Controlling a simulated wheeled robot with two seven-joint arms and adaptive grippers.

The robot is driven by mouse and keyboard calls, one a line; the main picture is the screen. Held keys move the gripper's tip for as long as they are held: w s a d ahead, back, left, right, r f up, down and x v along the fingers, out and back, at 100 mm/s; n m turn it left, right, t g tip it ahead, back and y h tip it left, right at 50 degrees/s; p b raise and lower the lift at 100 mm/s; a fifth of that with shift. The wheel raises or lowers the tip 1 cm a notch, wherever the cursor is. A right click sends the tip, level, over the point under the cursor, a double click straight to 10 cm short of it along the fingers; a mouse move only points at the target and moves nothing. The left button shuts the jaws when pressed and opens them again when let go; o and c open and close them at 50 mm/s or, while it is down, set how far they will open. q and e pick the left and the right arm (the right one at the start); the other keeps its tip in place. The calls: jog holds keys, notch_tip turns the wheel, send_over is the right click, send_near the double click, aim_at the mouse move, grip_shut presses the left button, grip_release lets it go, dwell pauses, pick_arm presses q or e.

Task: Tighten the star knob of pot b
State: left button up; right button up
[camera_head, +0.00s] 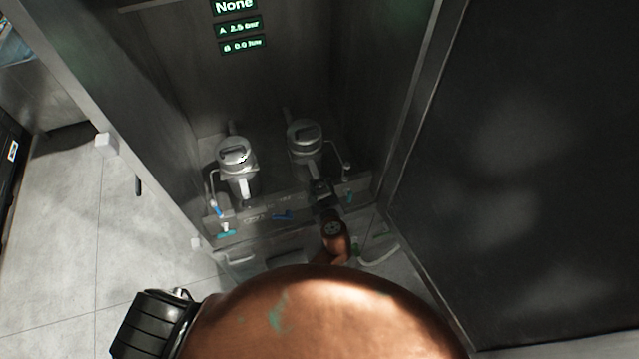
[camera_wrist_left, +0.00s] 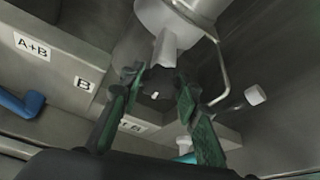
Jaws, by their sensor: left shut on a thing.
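Two grey metal pots with handled lids stand side by side in the cabinet: the left pot (camera_head: 236,158) and the right pot (camera_head: 304,138). My left gripper (camera_head: 322,190) is at the lower front of the right pot, which I take to be pot b. In the left wrist view, the pot's body (camera_wrist_left: 160,18) is above, and the two fingertips (camera_wrist_left: 156,84) stand on either side of a small, dark grey piece (camera_wrist_left: 154,98), probably the star knob. The gripper is shut on it; the fingers hide much of its shape. My right gripper is out of view.
A panel below the pots carries a blue handle (camera_head: 283,215) and labels, including B (camera_wrist_left: 84,88) and A+B (camera_wrist_left: 32,46). A bent pipe (camera_wrist_left: 218,62) runs beside the pot. Cabinet walls enclose both sides.

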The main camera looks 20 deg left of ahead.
pick_arm(q)
jog(key=shift+m+g+y, duration=0.3)
jog(key=shift+m, duration=0.2)
jog(key=o, duration=1.2)
jog(key=shift+c, duration=0.2)
jog(key=v, duration=0.7)
jog(key=shift+s, duration=0.25)
